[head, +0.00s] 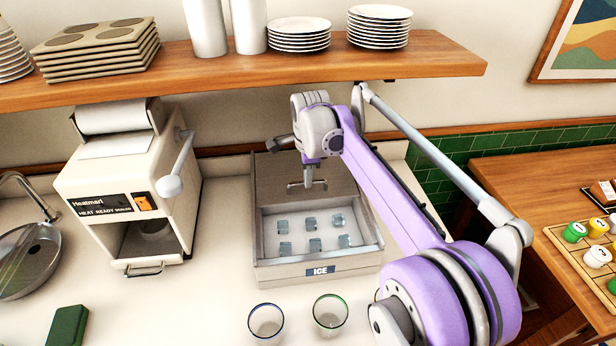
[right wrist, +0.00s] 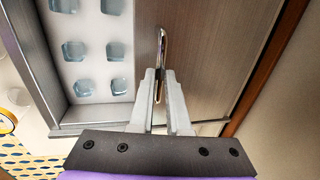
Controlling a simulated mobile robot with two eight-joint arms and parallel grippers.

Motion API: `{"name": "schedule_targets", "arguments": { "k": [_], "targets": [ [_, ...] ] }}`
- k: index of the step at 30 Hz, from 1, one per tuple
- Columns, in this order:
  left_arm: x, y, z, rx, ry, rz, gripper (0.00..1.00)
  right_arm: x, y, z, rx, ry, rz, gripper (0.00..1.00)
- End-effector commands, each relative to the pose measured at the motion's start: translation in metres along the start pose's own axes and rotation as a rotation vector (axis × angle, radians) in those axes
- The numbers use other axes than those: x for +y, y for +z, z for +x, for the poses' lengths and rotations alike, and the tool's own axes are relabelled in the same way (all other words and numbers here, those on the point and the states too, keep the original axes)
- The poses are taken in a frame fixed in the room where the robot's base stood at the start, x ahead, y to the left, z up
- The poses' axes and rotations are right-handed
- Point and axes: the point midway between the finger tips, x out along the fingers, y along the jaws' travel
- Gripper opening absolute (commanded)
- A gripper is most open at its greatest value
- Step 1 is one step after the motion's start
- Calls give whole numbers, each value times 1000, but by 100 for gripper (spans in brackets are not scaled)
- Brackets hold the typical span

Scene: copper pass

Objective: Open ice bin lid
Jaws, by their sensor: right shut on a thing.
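The ice bin (head: 316,268) stands on the counter with an "ICE" label on its front. Its front part is uncovered and shows several ice cubes in a white tray. The grey-brown lid (head: 272,180) covers the back part. My right gripper (head: 307,184) reaches over the lid from the right and is shut on the lid's metal handle (right wrist: 161,55). In the right wrist view my right gripper (right wrist: 160,90) has the handle between its fingers, with ice cubes (right wrist: 75,50) to the left. My left gripper is not in view.
Two glasses (head: 266,320) (head: 330,313) stand in front of the bin. A machine marked "Heatmari" (head: 118,200) with a lever is at the left. A wooden shelf (head: 240,70) with plates and cups hangs above. A side table with a tray of coloured jars (head: 574,232) is at the right.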

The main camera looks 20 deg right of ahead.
Motion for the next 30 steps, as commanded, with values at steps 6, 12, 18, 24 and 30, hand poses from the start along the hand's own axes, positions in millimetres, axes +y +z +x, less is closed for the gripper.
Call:
{"name": "schedule_targets", "arguments": {
  "k": [6,12,18,24,30],
  "targets": [
    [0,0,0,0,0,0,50,0,0,0,0,1,0,45],
    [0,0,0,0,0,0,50,0,0,0,0,0,0,45],
    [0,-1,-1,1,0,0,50,0,0,-11,0,0,0,45],
    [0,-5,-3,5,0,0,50,0,0,-50,0,-1,0,45],
    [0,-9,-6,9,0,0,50,0,0,-88,0,-1,0,45]
  ]
}}
